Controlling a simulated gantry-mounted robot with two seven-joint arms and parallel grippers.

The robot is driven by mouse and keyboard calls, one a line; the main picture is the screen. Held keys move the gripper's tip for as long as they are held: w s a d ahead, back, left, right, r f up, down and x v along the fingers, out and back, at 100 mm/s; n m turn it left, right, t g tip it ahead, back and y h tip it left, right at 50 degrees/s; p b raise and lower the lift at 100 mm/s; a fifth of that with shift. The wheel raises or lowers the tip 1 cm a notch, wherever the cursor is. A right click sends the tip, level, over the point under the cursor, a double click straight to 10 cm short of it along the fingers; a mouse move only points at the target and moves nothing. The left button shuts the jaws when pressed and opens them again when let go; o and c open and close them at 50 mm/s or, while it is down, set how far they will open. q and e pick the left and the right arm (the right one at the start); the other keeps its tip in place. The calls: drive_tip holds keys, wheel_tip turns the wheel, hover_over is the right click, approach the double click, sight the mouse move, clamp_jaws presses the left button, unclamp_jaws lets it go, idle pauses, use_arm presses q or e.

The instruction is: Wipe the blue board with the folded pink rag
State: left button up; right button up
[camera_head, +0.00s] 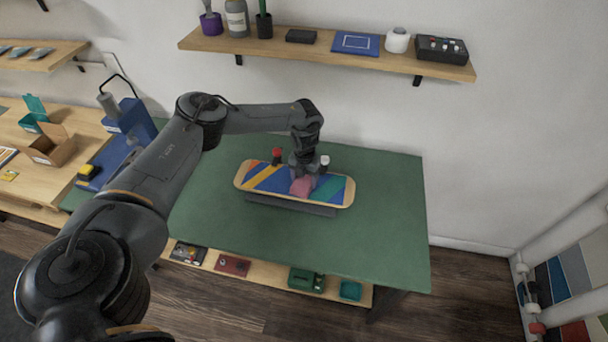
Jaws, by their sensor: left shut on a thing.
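The board (262,182) is a skateboard deck with a blue, yellow, orange and green pattern and pale wood ends. It lies raised on a dark support (290,204) on the green table. My left gripper (301,178) reaches down over the middle of the board, shut on the pink rag (301,187). The rag is at the board's surface and appears to touch it. The gripper hides part of the rag and of the board behind it. My right gripper is not in view.
The green tabletop (380,225) is mostly clear around the board. A red wheel (276,153) and a white wheel (324,160) show at the board's far edge. A wall shelf (330,54) with several items hangs behind. A blue machine (128,122) stands at the left.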

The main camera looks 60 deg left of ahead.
use_arm(q)
drive_tip(key=shift+s+d, duration=0.25)
drive_tip(key=shift+s+d+r+p, duration=0.15)
drive_tip(key=shift+r+p, duration=0.4)
drive_tip(key=shift+r, duration=0.1)
drive_tip(key=shift+s+d+r+p, duration=0.1)
drive_tip(key=shift+r+p, duration=0.4)
drive_tip(key=shift+r, duration=0.1)
drive_tip(key=shift+w+a+r+p, duration=0.15)
drive_tip(key=shift+r+p, duration=0.4)
drive_tip(key=shift+r, duration=0.05)
drive_tip(key=shift+w+a+r+p, duration=0.1)
drive_tip(key=shift+r+p, duration=0.45)
drive_tip(key=shift+s+d+r+p, duration=0.1)
drive_tip(key=shift+r+p, duration=0.5)
drive_tip(key=shift+p, duration=0.15)
wheel_tip(320, 180, up, 2)
drive_tip(key=shift+r+p, duration=0.1)
drive_tip(key=shift+p, duration=0.95)
